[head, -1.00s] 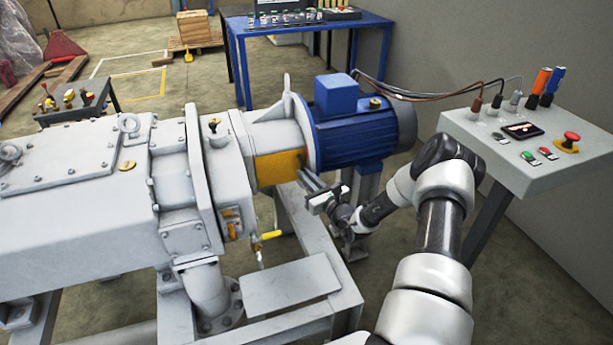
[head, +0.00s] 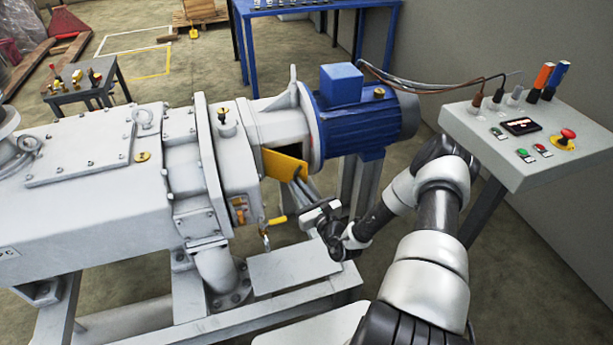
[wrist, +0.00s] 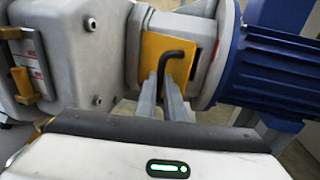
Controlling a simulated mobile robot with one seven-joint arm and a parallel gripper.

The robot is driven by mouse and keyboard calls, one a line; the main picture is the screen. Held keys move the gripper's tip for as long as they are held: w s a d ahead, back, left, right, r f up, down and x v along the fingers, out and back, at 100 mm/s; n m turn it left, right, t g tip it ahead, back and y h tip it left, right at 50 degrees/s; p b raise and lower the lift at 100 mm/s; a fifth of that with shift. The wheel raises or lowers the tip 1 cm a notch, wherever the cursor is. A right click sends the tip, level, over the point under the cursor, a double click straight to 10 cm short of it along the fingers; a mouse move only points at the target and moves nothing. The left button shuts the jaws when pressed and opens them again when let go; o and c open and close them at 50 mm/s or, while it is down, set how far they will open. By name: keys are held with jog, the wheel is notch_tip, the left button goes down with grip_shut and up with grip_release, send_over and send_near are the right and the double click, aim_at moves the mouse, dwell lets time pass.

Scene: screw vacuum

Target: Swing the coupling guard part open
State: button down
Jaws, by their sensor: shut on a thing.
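The coupling guard part is a yellow plate (head: 286,165) on the grey housing between the grey pump body and the blue motor. It stands out at an angle from the housing, with a dark gap beside it. In the wrist view the yellow plate (wrist: 157,52) carries a black bent handle (wrist: 173,56). My gripper (head: 298,186) is at the lower part of the plate. In the wrist view my gripper's fingers (wrist: 164,95) are shut on the handle. The lower end of the handle is hidden between the fingers.
The blue motor (head: 358,125) is right of the guard. A yellow-handled valve (head: 274,222) sits left of my gripper, and a frame plate (head: 292,268) lies below. A control panel (head: 520,130) stands at the right. Open floor shows behind the frame.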

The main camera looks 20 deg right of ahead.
jog(key=shift+s+a+r, duration=0.1)
jog(key=shift+a+r, duration=0.05)
jog(key=shift+a, duration=0.4)
jog(key=shift+a+r, duration=0.1)
jog(key=shift+a, duration=0.45)
jog(key=c, duration=2.1)
grip_release()
jog(key=shift+d+f, duration=0.1)
jog(key=shift+p, duration=0.3)
jog(key=s+d, duration=0.1)
jog(key=s, duration=0.4)
jog(key=s+d+p, duration=0.1)
jog(key=s, duration=0.5)
jog(key=s+d, duration=0.1)
jog(key=s, duration=0.5)
jog(key=shift+d+p, duration=0.25)
jog(key=shift+p, duration=0.1)
